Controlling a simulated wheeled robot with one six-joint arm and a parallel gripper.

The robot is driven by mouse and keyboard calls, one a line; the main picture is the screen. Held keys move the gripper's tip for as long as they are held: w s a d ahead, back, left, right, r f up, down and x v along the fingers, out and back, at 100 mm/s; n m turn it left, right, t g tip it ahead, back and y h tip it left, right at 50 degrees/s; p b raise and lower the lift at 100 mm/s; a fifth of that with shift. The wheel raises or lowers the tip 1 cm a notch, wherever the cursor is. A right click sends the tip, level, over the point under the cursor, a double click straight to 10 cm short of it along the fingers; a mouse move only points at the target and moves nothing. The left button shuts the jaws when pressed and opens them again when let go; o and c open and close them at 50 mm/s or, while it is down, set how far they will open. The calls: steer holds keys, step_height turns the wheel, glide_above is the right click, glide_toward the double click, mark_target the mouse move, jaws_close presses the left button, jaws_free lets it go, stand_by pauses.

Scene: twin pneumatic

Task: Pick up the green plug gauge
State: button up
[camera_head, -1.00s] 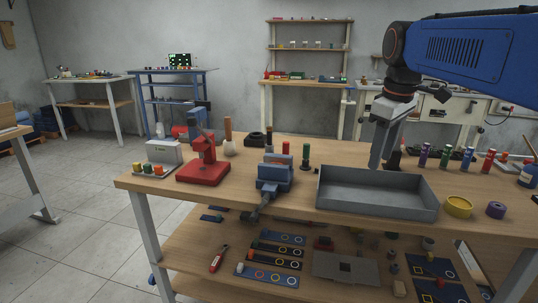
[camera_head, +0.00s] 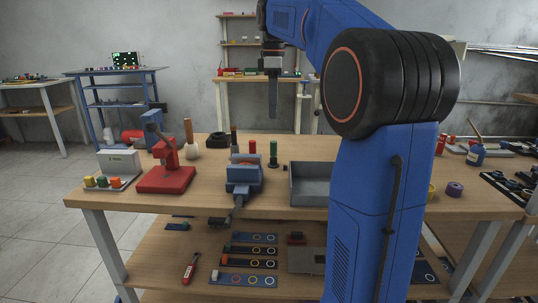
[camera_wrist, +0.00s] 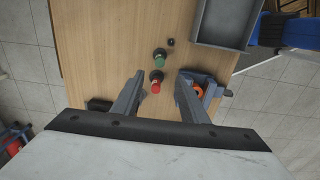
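The green plug gauge (camera_head: 273,154) stands upright on the workbench, a green handle on a dark base, left of the grey tray. In the wrist view the green plug gauge (camera_wrist: 160,55) lies just beyond the fingertips. A similar red-topped gauge (camera_head: 252,147) stands to its left; in the wrist view this red gauge (camera_wrist: 156,78) shows between the fingertips. My gripper (camera_head: 273,115) hangs pointing down above the bench, well above the gauges. In the wrist view my gripper (camera_wrist: 161,75) is open, with nothing held between its fingers.
The grey tray (camera_head: 310,199) is right of the green gauge. A blue vise (camera_head: 243,176) stands in front and left, with a red press (camera_head: 166,178) further left. A small dark piece (camera_wrist: 171,42) lies near the green gauge. My arm hides the bench's right part.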

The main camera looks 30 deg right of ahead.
mark_target(274, 141)
step_height(274, 141, down, 14)
steer(key=shift+d+f, duration=0.1)
steer(key=shift+f, duration=0.05)
stand_by(0.6)
steer(key=shift+c, duration=0.6)
jaws_close()
